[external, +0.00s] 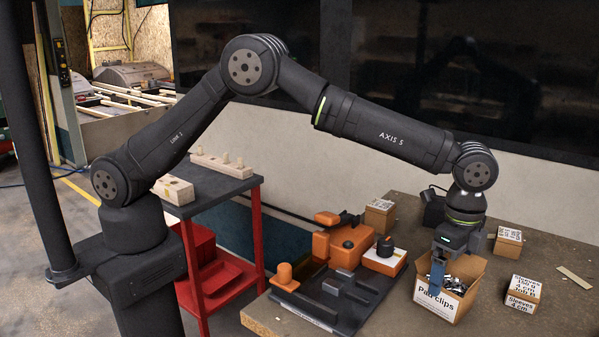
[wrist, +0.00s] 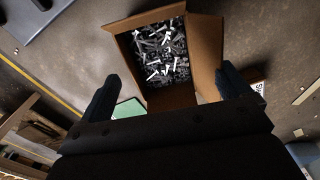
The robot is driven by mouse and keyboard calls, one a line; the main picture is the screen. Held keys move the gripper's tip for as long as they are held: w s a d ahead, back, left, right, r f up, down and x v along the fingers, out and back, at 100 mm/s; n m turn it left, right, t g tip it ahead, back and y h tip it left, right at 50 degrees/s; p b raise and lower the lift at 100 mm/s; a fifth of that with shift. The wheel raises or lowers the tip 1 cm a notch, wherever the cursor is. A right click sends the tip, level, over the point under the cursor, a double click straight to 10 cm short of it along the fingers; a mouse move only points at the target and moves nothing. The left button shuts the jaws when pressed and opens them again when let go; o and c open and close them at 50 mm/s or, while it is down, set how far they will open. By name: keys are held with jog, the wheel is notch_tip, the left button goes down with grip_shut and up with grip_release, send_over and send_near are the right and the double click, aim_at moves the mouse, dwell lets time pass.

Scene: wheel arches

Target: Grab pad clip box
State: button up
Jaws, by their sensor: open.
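The pad clip box (external: 436,303) is an open cardboard box with a white "Pad clips" label, standing on the workbench at the right. In the wrist view the box (wrist: 206,58) shows its inside, filled with metal clips (wrist: 162,52). One flap is folded out to the right. My gripper (external: 438,275) points down at the box, with a finger in front of the label side. In the wrist view my gripper (wrist: 165,88) is open, one finger on each side of the box's near end. I cannot tell whether a finger touches the cardboard.
An orange and black fixture (external: 345,245) stands left of the box on the bench. Small labelled "Sleeves" boxes (external: 522,292) and (external: 508,241) stand to the right, and another small box (external: 379,216) stands behind. A red cart (external: 215,262) is at the left.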

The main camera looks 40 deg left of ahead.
aim_at(449, 277)
notch_tip(449, 277, down, 5)
jog(key=shift+w+a+r, duration=0.15)
jog(key=shift+r, duration=0.1)
jog(key=c, duration=1.4)
jog(key=shift+r, duration=0.1)
